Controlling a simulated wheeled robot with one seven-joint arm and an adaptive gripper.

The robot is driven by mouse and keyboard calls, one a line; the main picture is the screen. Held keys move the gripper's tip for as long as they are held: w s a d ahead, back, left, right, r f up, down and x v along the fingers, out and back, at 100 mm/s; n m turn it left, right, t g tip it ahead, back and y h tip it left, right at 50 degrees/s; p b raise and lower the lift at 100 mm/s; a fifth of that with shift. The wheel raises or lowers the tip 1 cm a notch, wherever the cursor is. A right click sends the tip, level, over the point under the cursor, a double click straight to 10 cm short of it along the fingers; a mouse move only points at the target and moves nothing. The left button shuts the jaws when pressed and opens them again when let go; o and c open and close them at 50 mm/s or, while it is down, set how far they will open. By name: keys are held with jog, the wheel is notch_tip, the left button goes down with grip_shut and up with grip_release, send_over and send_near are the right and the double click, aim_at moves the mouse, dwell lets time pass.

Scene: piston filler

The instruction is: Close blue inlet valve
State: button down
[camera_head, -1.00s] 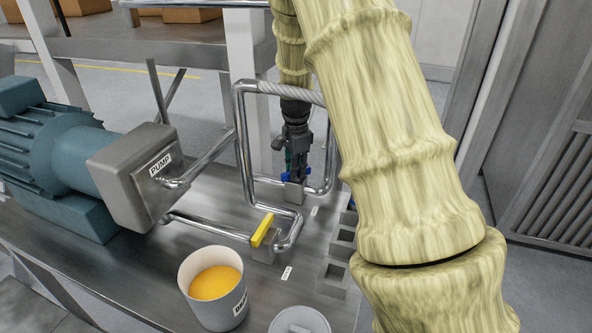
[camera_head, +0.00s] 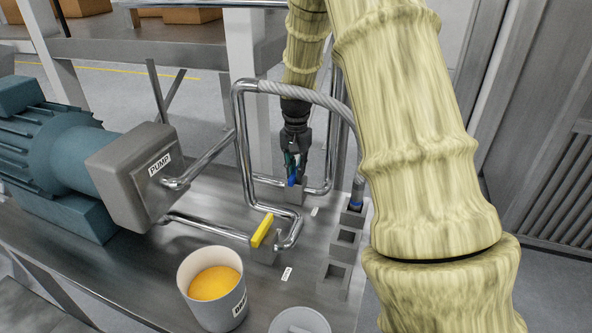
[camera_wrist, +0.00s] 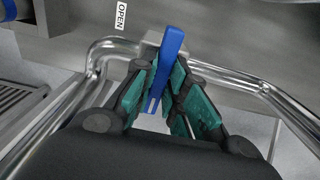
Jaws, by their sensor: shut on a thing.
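The blue inlet valve handle (camera_wrist: 171,55) stands between the teal-padded fingers of my gripper (camera_wrist: 164,98) in the wrist view. My gripper is shut on this handle. In the head view, my gripper (camera_head: 294,168) reaches down behind the bent steel pipe, and a bit of the blue handle (camera_head: 292,181) shows at its fingertips. The valve's grey body (camera_head: 290,195) sits on the pipe just below. In the wrist view an OPEN label (camera_wrist: 121,16) lies to the left of the handle.
A yellow valve handle (camera_head: 263,231) sits on the nearer pipe. The pump (camera_head: 137,177) stands at left. A beaker of orange liquid (camera_head: 214,290) stands in front. A row of grey square holders (camera_head: 341,246) lies at right. A hose (camera_head: 300,92) arches beside my gripper.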

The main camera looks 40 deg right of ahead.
jog(key=shift+w+d+r, duration=0.1)
jog(key=shift+r, duration=0.05)
dwell(0.4)
jog(key=c, duration=1.4)
grip_release()
jog(key=shift+c, duration=0.2)
notch_tip(320, 180, up, 12)
